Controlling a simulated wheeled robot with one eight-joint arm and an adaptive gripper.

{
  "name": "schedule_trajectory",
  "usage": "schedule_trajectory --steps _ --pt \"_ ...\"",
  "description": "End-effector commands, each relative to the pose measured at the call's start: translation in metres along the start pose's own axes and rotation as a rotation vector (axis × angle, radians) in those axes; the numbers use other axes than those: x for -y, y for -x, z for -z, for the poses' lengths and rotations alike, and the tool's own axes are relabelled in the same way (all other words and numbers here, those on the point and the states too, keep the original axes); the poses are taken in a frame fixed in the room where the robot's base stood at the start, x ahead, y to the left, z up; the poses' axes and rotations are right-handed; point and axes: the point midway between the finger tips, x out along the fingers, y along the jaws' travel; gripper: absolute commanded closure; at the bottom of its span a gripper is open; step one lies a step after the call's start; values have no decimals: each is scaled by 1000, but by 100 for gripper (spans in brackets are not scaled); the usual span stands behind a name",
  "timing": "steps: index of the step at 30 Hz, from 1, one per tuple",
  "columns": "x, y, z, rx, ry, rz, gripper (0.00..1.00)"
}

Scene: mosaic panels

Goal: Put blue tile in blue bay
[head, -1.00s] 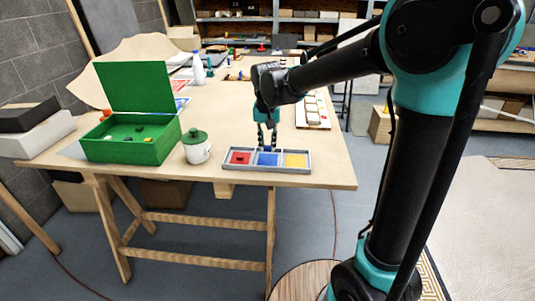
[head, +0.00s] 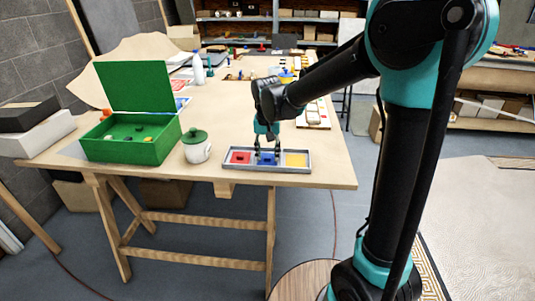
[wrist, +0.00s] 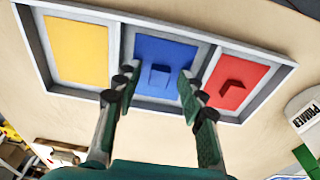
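The tray (head: 225,164) has red, blue and yellow bays and lies near the table's front edge. The blue tile (wrist: 159,76) lies in the blue bay (wrist: 160,54), nearly the same colour as the bay floor. In the head view the blue tile (head: 267,160) shows dimly beneath my gripper. My gripper (head: 266,153) points down over the blue bay. In the wrist view my gripper (wrist: 158,73) is open, one finger on each side of the tile, with visible gaps to it.
A red tile (wrist: 232,86) lies in the red bay. The yellow bay (wrist: 76,50) is empty. A white jar with a green lid (head: 197,150) and an open green box (head: 130,150) stand left of the tray. A board with pale pieces (head: 314,115) lies behind it.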

Motion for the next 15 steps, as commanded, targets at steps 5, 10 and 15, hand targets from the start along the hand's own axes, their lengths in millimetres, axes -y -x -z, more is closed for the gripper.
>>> schedule_trajectory --steps 5,10,15 --pt "0 0 0 0 0 0 60" --pt "0 7 0 0 0 0 60" --pt "0 31 0 0 0 0 60"
